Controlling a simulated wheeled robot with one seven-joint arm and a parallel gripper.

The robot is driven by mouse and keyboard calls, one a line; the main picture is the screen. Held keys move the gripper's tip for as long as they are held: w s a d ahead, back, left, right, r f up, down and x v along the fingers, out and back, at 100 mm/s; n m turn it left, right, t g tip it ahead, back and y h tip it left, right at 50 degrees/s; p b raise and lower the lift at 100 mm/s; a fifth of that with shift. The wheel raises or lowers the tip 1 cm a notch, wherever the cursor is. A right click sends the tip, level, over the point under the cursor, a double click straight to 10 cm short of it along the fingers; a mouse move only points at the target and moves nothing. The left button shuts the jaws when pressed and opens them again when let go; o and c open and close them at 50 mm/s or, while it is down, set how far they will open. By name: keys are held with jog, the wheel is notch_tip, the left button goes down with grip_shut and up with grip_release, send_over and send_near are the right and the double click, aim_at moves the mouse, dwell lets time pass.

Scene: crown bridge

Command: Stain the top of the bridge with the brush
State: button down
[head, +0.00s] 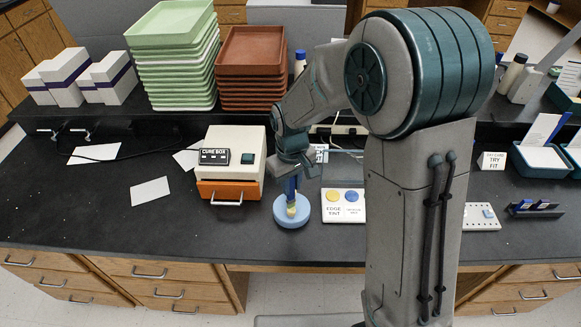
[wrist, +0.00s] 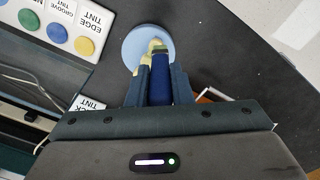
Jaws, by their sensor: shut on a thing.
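My gripper (head: 292,172) is over the round light-blue stand (head: 284,220), which sits on the black bench. It is shut on the brush, whose dark blue handle (head: 291,187) points down between the fingers. In the wrist view, the gripper (wrist: 160,78) has the blue brush handle (wrist: 157,92) between its two fingers. The cream bridge (head: 291,209) is on the stand, below the brush. The bridge (wrist: 155,44) also shows in the wrist view on the stand (wrist: 137,36). The brush tip is at or just over the bridge; I cannot tell whether it touches.
A white tint tile (head: 342,215) with yellow and blue wells lies close right of the stand. The cure box (head: 232,160) with its orange drawer stands close left. Stacked green trays (head: 180,70) and brown trays (head: 250,70) are behind. The bench at left is mostly clear.

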jog(key=shift+r+p, duration=1.4)
jog(key=shift+r, duration=1)
jog(key=shift+p, duration=0.4)
